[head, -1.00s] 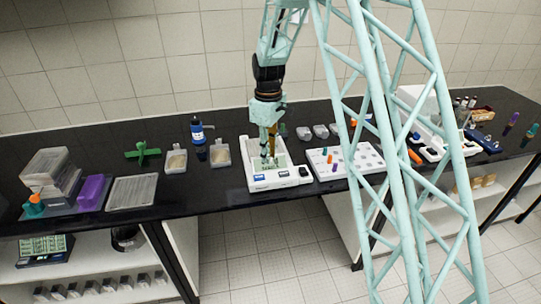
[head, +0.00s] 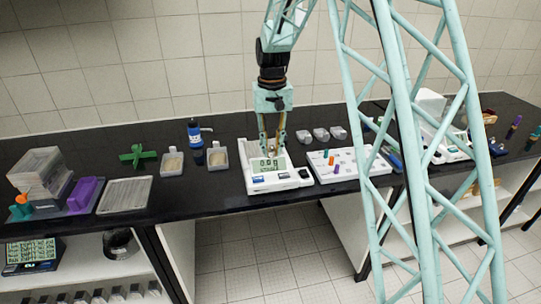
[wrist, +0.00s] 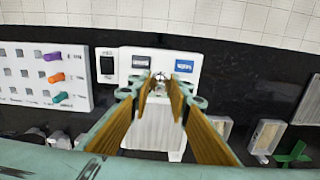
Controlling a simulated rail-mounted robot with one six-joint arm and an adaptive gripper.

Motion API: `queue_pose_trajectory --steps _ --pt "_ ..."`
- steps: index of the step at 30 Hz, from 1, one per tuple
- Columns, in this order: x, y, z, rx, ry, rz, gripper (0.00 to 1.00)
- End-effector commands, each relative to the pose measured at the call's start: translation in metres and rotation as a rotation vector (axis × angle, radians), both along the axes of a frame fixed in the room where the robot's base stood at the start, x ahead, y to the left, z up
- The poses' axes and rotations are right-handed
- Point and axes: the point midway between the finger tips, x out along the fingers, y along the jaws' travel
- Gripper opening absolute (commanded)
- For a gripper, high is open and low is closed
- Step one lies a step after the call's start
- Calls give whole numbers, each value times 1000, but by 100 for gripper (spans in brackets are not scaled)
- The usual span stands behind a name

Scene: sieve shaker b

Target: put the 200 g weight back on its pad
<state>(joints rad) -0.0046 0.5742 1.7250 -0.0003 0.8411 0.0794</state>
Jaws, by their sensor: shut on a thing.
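My gripper (head: 272,153) points down over the white balance (head: 297,177) in the head view. In the wrist view its two yellow-brown fingers (wrist: 160,82) converge on a small shiny metal piece, seemingly the knob of the 200 g weight (wrist: 159,77). The gripper is shut on it. The balance, with its pale square plate (wrist: 155,132), lies below and behind the fingers. I cannot tell from these views whether the weight is touching the balance or is clear of it. I cannot pick out the weight's pad.
A white rack (head: 347,169) with coloured plugs stands right of the balance.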

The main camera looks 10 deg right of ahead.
Motion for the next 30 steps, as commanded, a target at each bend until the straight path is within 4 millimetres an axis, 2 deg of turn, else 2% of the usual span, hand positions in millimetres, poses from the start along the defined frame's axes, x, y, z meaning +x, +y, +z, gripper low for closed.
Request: queue_pose_trajectory --steps 6,11,30 --pt "-1 -3 2 0 0 -154 3" --pt "-1 -3 5 0 -1 -212 3" --pt "-2 -4 6 0 0 -226 3"
